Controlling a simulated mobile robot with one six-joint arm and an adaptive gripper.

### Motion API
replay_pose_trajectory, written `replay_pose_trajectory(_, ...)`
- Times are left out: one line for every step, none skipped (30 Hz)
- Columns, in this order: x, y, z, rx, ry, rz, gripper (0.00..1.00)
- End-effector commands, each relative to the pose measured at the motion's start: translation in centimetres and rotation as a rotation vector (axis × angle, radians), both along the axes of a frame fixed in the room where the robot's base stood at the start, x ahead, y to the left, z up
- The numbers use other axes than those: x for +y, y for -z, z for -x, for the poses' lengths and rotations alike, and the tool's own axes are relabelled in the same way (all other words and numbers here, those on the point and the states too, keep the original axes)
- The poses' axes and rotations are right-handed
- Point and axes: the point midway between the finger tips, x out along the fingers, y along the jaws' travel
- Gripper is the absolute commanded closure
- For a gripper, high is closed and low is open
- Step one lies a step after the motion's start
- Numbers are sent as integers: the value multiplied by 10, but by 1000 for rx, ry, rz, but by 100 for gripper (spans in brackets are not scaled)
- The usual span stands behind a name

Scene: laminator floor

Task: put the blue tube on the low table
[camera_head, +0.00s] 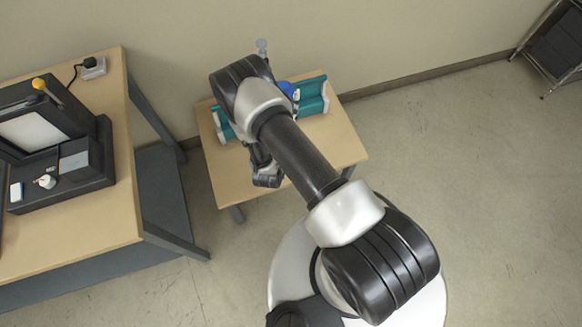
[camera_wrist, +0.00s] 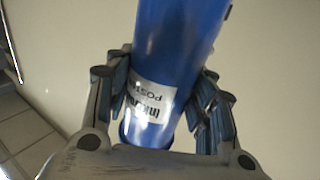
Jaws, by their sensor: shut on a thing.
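The blue tube (camera_wrist: 185,35) has a white printed label and stands between the fingers of my gripper (camera_wrist: 165,75) in the wrist view, leaning slightly. My gripper is shut on it. In the head view my arm hides my gripper and most of the tube; a small blue patch (camera_head: 288,89) beside the arm may be part of it. The low table (camera_head: 335,140) has a light wood top and stands by the wall, partly under my arm. A teal holder (camera_head: 314,94) is on its back part, partly hidden by my arm.
A higher workbench (camera_head: 90,220) with a black machine (camera_head: 75,165) stands at the left. A dark rack (camera_head: 555,45) is at the far right. The floor to the right is clear.

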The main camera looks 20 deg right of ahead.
Motion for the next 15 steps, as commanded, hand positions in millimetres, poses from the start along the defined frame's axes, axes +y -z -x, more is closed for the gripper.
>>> replay_pose_trajectory(-1, 16, 10, -1, 16, 3, 88)
replay_pose_trajectory(-3, 22, 15, -2, 27, 3, 88)
replay_pose_trajectory(-5, 30, 21, -2, 41, 3, 88)
replay_pose_trajectory(-6, 36, 25, -3, 49, 1, 88)
replay_pose_trajectory(-7, 40, 29, -3, 56, 1, 88)
replay_pose_trajectory(-9, 44, 33, -3, 64, 1, 88)
replay_pose_trajectory(-9, 47, 35, -3, 68, 1, 88)
replay_pose_trajectory(-10, 50, 37, -4, 72, 1, 88)
replay_pose_trajectory(-10, 54, 39, -4, 75, 0, 88)
replay_pose_trajectory(-11, 58, 40, -4, 77, 0, 88)
replay_pose_trajectory(-11, 63, 41, -4, 78, 0, 88)
replay_pose_trajectory(-11, 70, 41, -4, 79, 0, 88)
replay_pose_trajectory(-11, 77, 41, -4, 79, 0, 88)
replay_pose_trajectory(-11, 85, 42, -3, 79, 0, 88)
replay_pose_trajectory(-11, 95, 41, -4, 79, 0, 88)
